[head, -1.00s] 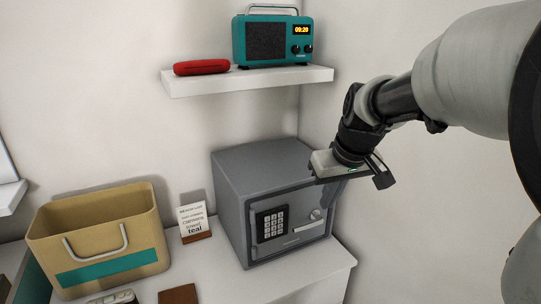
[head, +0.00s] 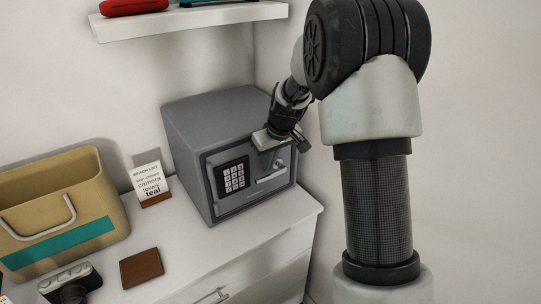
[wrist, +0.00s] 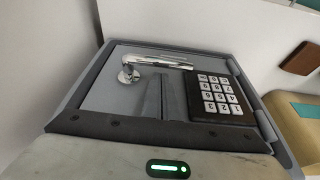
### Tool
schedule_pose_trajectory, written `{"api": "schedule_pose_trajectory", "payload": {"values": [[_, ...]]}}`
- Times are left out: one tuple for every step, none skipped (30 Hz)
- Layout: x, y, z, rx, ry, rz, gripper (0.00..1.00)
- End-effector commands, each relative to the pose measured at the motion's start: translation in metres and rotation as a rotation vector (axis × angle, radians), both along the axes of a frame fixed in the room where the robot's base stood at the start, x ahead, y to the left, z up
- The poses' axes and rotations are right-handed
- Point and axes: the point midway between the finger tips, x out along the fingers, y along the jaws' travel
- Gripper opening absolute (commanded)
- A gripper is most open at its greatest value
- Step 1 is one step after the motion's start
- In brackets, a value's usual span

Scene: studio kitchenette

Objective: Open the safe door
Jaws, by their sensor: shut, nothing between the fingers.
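The grey safe (head: 190,135) stands on the white cabinet, and its door (head: 222,205) looks shut. The door has a black keypad (head: 235,176), a silver lever handle (head: 271,178) and a small round silver knob. My gripper (head: 284,141) is in front of the door's upper right part, over the handle area, and partly covers it. In the wrist view the shut fingers (wrist: 164,82) point at the door, just below the lever (wrist: 160,62) in that picture and left of the keypad (wrist: 220,95). The fingers hold nothing. I cannot tell whether they touch the door.
A tan bin (head: 60,205), a sign card (head: 151,182), a brown wallet (head: 142,267) and a camera (head: 69,284) are left of and in front of the safe. A shelf (head: 190,22) hangs above. A wall is close on the right.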

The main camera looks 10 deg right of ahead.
Motion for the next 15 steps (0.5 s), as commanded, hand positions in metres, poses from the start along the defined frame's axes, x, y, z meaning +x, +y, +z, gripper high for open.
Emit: {"api": "schedule_pose_trajectory", "payload": {"values": [[0.0017, 0.0007, -0.0048, 0.0, 0.0, 0.0, 0.0], [0.0025, 0.001, -0.0067, 0.0, 0.0, 0.0, 0.0], [0.0031, 0.0012, -0.0087, 0.0, 0.0, 0.0, 0.0], [0.0035, 0.0014, -0.0097, 0.0, -0.001, 0.0, 0.0], [0.0038, 0.0016, -0.0103, 0.0, -0.001, 0.0, 0.0], [0.0041, 0.0016, -0.0108, 0.0, -0.001, 0.0, 0.0], [0.0041, 0.0016, -0.0109, -0.001, -0.001, 0.0, 0.0], [0.0041, 0.0016, -0.0109, -0.001, -0.001, 0.0, 0.0], [0.0042, 0.0016, -0.0108, -0.001, -0.001, 0.0, 0.0], [0.0042, 0.0016, -0.0108, -0.001, -0.001, 0.0, 0.0], [0.0042, 0.0016, -0.0107, -0.001, -0.001, 0.0, 0.0], [0.0041, 0.0016, -0.0108, -0.001, -0.001, 0.0, 0.0], [0.0041, 0.0016, -0.0108, -0.001, -0.001, 0.0, 0.0], [0.004, 0.0016, -0.0107, -0.001, -0.001, 0.0, 0.0], [0.0039, 0.0015, -0.0106, -0.001, -0.001, 0.0, 0.0]]}}
